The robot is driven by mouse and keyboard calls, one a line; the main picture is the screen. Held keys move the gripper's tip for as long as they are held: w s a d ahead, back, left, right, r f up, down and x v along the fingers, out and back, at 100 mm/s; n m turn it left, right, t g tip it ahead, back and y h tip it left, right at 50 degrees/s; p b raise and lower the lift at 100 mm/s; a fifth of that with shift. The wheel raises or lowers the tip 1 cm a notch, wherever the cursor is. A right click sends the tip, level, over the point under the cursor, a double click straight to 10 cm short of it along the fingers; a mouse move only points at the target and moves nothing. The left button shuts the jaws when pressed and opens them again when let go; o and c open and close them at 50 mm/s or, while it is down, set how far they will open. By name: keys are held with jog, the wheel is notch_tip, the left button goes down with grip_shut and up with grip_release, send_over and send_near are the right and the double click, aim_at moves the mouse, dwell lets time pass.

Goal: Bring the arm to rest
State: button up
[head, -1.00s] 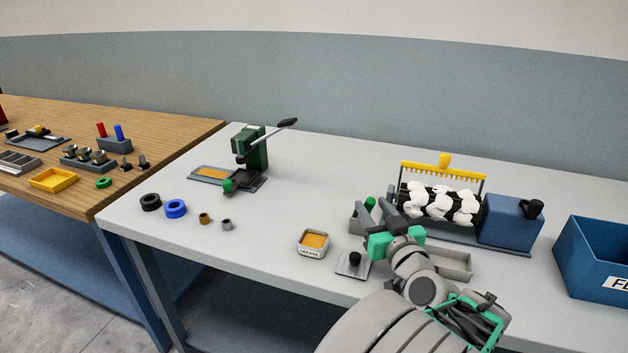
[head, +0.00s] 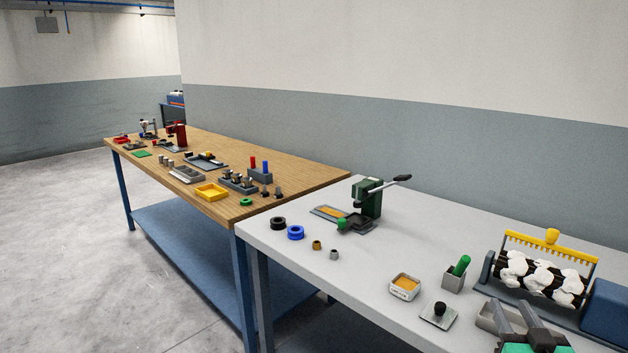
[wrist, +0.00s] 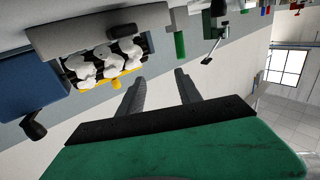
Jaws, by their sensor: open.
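My gripper (head: 518,319) shows at the lower right of the head view, over the front part of the white bench (head: 386,318). In the wrist view my gripper (wrist: 158,90) has its two dark fingers spread apart with nothing between them. The carding drum (head: 541,276), black with white tufts, stands behind it under a yellow comb (head: 548,246). The drum also shows upside down at the upper left of the wrist view (wrist: 104,62). Most of my arm is out of the head view.
A green lever press (head: 367,200) is farther back. A wooden table (head: 285,173) adjoins on the left.

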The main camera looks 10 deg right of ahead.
jog(key=w+a+n+g+y+p, duration=0.1)
jog(key=w+a, duration=0.1)
jog(key=a, duration=0.1)
jog(key=w+a+f+n+y+p, duration=0.1)
jog(key=w+a+y, duration=0.1)
jog(key=a, duration=0.1)
jog(key=w+a+f+n+g+y+p, duration=0.1)
jog(key=w+a+y, duration=0.1)
jog(key=a, duration=0.2)
jog(key=shift+f+g, duration=0.1)
jog(key=shift+g, duration=0.2)
jog(key=s+a+n+g+y+p, duration=0.25)
jog(key=a+g+p, duration=0.45)
jog(key=a, duration=0.9)
jog(key=s+a+r+m+g+h+p, duration=0.1)
jog(key=s+a+r+g+p, duration=0.1)
jog(key=s, duration=0.6)
jog(key=shift+s+a+r+g+p, duration=0.25)
jog(key=shift+a+g+p, duration=0.45)
jog(key=shift+a+g, duration=0.45)
jog(key=shift+w+m, duration=0.1)
jog(key=shift+m, duration=0.15)
jog(key=shift+a, duration=0.15)
jog(key=shift+c, duration=0.5)
